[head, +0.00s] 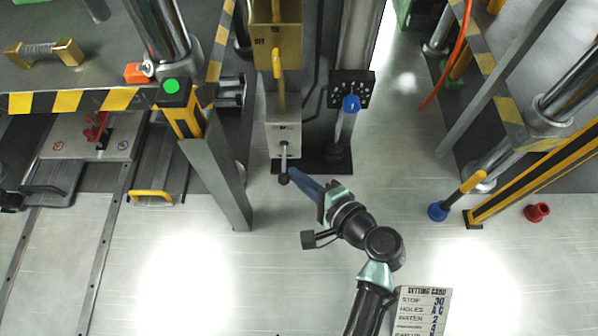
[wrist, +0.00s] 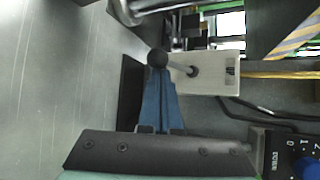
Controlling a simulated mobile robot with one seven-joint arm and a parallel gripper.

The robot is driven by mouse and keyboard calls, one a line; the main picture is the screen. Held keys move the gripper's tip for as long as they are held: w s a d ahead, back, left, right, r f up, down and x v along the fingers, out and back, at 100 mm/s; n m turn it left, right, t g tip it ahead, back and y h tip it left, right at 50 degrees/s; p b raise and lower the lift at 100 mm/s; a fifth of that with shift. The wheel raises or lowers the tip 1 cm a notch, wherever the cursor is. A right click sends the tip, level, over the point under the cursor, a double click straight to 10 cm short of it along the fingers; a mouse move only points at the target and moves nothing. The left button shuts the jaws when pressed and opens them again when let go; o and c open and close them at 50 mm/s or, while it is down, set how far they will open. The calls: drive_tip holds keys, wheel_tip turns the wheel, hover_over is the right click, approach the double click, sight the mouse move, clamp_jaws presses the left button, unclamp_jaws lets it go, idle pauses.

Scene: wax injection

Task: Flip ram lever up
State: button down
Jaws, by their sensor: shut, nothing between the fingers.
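The ram lever (head: 284,163) is a short metal rod with a black ball knob, on the front of a pale grey box (head: 283,136). In the head view its knob end points down the picture, away from the box. In the wrist view the knob (wrist: 158,59) is at the upper middle and the rod runs right to the box (wrist: 210,72). My gripper (head: 292,175) has its blue fingers shut and empty. The fingertips are right at the knob, overlapping its lower edge in the wrist view (wrist: 158,82). I cannot tell whether they touch it.
A blue knob (head: 351,104) on a dark dotted plate is to the right. A grey post (head: 222,180) stands left of the lever. The pale floor in front is mostly clear.

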sight(283, 167)
drive_tip(key=shift+s+r+m+g+p, duration=0.1)
drive_tip(key=shift+r+m+g+p, duration=0.35)
drive_tip(key=shift+p, duration=1.25)
wheel_tip(283, 167, up, 3)
drive_tip(key=m+g+h+p, duration=0.1)
drive_tip(key=g+p, duration=0.2)
drive_tip(key=p, duration=0.5)
drive_tip(key=shift+r+g+p, duration=0.15)
drive_tip(key=shift+g+p, duration=0.1)
drive_tip(key=shift+p, duration=0.1)
drive_tip(key=shift+r+p, duration=0.4)
drive_tip(key=shift+p, duration=0.2)
drive_tip(key=shift+w+r+p, duration=0.2)
drive_tip(key=shift+r+p, duration=0.05)
drive_tip(key=shift+p, duration=0.1)
drive_tip(key=shift+r+p, duration=0.8)
drive_tip(key=shift+p, duration=0.05)
drive_tip(key=shift+f, duration=0.15)
